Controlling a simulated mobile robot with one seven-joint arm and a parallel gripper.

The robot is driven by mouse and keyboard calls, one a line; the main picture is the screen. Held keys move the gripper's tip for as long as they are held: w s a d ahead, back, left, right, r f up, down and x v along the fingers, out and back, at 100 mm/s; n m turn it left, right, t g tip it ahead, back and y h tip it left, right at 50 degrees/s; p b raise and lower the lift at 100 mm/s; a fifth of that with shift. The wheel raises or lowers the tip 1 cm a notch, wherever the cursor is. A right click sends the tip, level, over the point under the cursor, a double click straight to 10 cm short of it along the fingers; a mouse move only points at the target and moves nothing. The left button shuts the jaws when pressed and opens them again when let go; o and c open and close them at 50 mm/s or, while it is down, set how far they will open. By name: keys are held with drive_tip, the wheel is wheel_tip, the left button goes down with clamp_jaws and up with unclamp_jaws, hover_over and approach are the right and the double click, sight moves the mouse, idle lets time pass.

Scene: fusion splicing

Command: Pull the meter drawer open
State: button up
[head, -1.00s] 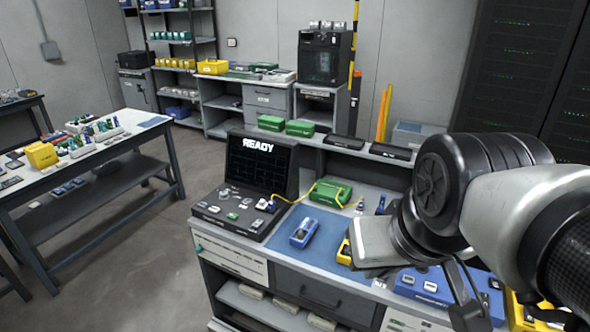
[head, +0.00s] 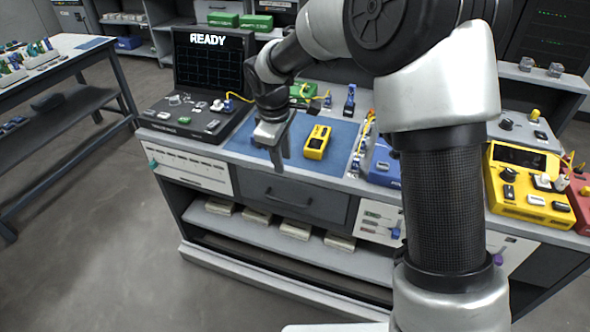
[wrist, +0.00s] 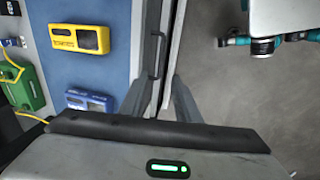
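The dark grey drawer (head: 320,202) sits under the blue mat in the front of the workbench, and it looks shut. Its dark bar handle (head: 287,201) runs across the drawer front; the handle (wrist: 157,55) also shows in the wrist view, ahead of the fingers. My gripper (head: 279,165) points down near the bench's front edge, above the handle and apart from it. In the wrist view my two fingers (wrist: 160,95) stand apart, one on each side of the bench edge, with nothing between them that I can see held.
A yellow meter (head: 317,141) lies on the blue mat (head: 343,142), close to my gripper. A blue meter (wrist: 90,101) is partly hidden behind my gripper in the head view. The READY screen unit (head: 208,75) stands left. The floor before the bench is clear.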

sight(287, 201)
drive_tip(key=w+f+b, duration=0.1)
drive_tip(key=f, duration=0.5)
drive_tip(key=w+f+b, duration=0.1)
drive_tip(key=f, duration=0.5)
drive_tip(key=w+f+b, duration=0.1)
drive_tip(key=f, duration=0.6)
drive_tip(key=shift+w+d+b, duration=0.25)
drive_tip(key=shift+w+b, duration=0.05)
drive_tip(key=shift+c, duration=0.4)
clamp_jaws()
